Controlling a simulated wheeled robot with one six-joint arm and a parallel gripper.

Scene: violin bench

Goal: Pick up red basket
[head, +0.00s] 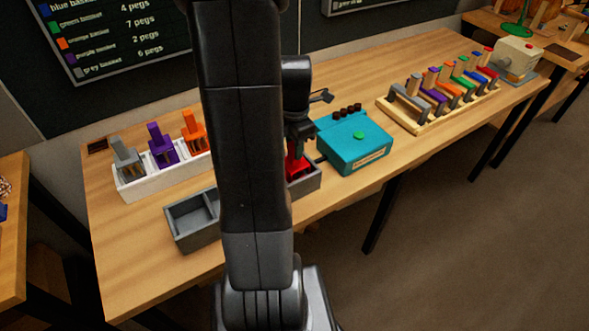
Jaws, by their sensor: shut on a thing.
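The red basket (297,166) is a small red piece at the right end of the grey divided tray (195,240). My gripper (298,146) points down from above and is shut on its upper part. The basket's lower part is at or inside the tray's right compartment; I cannot tell whether it touches the tray floor. My arm hides the middle of the tray and part of the view left of the basket.
A white rack (150,189) holds grey, purple and orange baskets at left. A teal box (352,150) with a green button stands close right of the gripper. Farther right are a wooden rack (440,117) of coloured pieces and a pale machine (515,58). The bench front edge is near.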

